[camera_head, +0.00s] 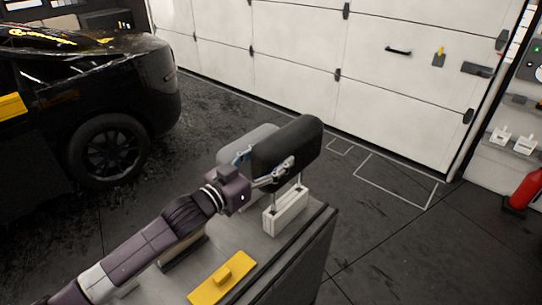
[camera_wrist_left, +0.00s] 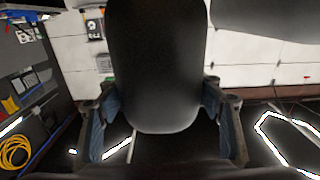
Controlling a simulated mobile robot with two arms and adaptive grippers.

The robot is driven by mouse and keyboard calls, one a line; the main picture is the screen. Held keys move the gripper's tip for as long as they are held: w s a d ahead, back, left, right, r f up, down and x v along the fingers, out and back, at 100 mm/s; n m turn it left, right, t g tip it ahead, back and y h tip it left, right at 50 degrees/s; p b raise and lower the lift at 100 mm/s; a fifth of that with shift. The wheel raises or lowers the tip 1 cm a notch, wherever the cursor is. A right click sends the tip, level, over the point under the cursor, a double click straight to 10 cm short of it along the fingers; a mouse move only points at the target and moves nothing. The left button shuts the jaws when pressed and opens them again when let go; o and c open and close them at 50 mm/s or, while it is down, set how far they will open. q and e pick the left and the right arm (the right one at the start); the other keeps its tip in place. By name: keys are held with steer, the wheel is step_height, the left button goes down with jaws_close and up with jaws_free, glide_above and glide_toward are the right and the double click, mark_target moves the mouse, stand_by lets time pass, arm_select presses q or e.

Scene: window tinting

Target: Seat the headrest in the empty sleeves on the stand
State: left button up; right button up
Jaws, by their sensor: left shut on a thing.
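A black headrest (camera_head: 298,142) stands over the right part of the table, and its dark pad fills the middle of the left wrist view (camera_wrist_left: 157,65). My left gripper (camera_head: 262,168) is shut on it, one finger on each side of the pad. Two thin metal posts run down from the headrest to a white block with sleeves (camera_head: 287,211) on the stand. The posts meet or overlap the block's top; how deep they sit, I cannot tell. A grey headrest (camera_head: 258,134) is just behind and left, partly hidden. My right gripper is not in view.
A pale block (camera_head: 184,251) is partly hidden under my left arm. A black car (camera_head: 100,100) stands left. The floor beyond is clear to the garage door (camera_head: 290,50).

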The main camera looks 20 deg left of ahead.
arm_select(q)
steer(key=shift+r+p, duration=0.15)
steer(key=shift+p, duration=0.15)
stand_by(0.4)
steer(key=shift+f+b, duration=2.65)
steer(key=shift+f, duration=1.9)
steer(key=o, duration=1.7)
steer(key=shift+c, duration=0.2)
steer(key=shift+o, duration=0.6)
steer(key=shift+f, duration=0.25)
steer(key=v, duration=1.2)
steer(key=shift+r, duration=0.25)
